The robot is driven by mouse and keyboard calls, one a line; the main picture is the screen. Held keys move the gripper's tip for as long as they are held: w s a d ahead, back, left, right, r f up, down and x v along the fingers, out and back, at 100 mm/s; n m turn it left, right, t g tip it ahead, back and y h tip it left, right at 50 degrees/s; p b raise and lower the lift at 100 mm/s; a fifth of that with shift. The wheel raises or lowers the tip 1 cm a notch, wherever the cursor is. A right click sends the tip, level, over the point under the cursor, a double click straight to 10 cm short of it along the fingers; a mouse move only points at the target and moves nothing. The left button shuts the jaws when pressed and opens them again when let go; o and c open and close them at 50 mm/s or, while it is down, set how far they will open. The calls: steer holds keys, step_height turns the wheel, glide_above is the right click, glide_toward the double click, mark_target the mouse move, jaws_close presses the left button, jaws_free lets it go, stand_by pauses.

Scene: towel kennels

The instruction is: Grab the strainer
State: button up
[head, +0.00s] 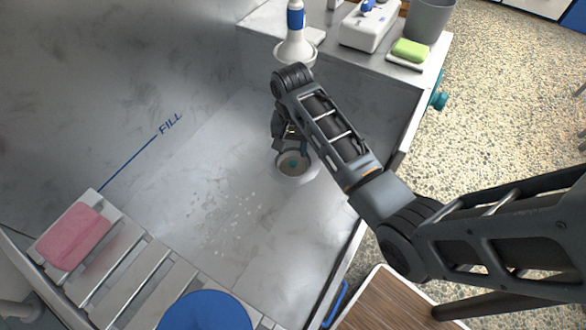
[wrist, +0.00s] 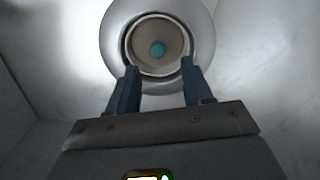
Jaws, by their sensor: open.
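The strainer (wrist: 157,47) is a round, pale mesh disc with a teal knob at its centre. It sits in the ring-shaped drain in the floor of the metal tub, and it also shows in the head view (head: 292,163). My gripper (wrist: 160,75) is open, its two dark blue fingers apart, with nothing between them. In the wrist view the fingertips overlap the near edge of the drain ring, with the knob beyond them and between their lines. In the head view my arm hides most of the gripper (head: 291,146). I cannot tell the exact height above the strainer.
The metal tub (head: 170,190) has a slatted rack (head: 130,270) at front left, holding a pink towel or sponge (head: 73,237). A blue round object (head: 205,312) is at the front.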

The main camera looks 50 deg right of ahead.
mark_target(293, 162)
steer(key=shift+s+a+f, duration=0.1)
steer(key=shift+s+f, duration=0.05)
steer(key=shift+f, duration=1.65)
steer(key=shift+s+a+f, duration=0.1)
steer(key=shift+f, duration=1.65)
jaws_close()
